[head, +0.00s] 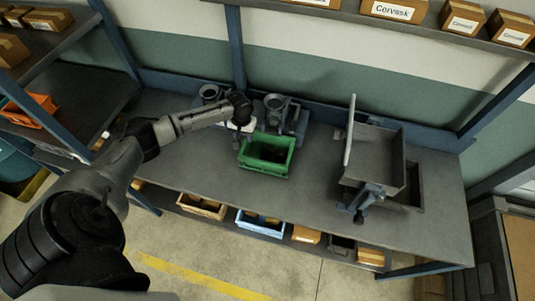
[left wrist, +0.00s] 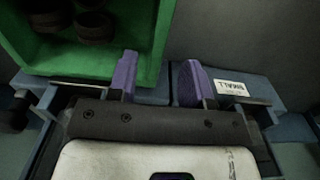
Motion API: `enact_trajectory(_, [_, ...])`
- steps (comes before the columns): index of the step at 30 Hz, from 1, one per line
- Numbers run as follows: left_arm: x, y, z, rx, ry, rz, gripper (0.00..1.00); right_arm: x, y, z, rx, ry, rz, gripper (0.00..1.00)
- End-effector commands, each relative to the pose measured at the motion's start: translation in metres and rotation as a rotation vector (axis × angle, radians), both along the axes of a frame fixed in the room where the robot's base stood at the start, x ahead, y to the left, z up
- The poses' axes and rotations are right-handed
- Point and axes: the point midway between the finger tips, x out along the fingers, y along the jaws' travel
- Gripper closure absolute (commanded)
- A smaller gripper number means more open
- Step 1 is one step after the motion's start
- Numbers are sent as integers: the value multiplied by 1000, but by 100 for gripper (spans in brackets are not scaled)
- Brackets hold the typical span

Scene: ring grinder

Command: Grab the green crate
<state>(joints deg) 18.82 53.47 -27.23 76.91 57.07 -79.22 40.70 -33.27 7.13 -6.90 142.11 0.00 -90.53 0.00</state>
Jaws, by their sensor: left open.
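The green crate (head: 262,168) stands on the grey workbench, left of its middle, with dark contents inside. My left gripper (head: 238,131) is at the crate's left end, coming in from the left. In the left wrist view the crate (left wrist: 153,62) fills the upper left and holds dark round pieces. The left gripper (left wrist: 158,82) is open, its two purple fingers apart. One finger overlaps the crate in the picture and the other lies outside it, with a crate wall showing between. I cannot tell whether they touch it. My right gripper is in neither view.
Grey machines (head: 275,106) stand close behind the crate. A grey tray-like machine (head: 376,158) stands on the right of the workbench (head: 316,185). Bench space between crate and machine is clear. A shelf with cardboard boxes (head: 395,10) hangs above. Bins (head: 261,224) sit below.

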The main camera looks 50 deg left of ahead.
Motion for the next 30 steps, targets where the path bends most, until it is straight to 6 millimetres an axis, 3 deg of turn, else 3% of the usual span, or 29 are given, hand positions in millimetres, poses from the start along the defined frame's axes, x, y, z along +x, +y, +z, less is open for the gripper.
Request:
enact_trajectory(5, [0, 0, -8, 0, 0, 1, 54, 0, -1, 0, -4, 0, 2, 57])
enact_trajectory(16, [4, 1, -51, 1, 1, -1, 54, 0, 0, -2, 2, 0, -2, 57])
enact_trajectory(26, [3, 1, -56, 1, 0, -1, 54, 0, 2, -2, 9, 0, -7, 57])
enact_trajectory(30, [3, 1, -56, 1, 0, -1, 66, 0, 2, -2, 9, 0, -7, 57])
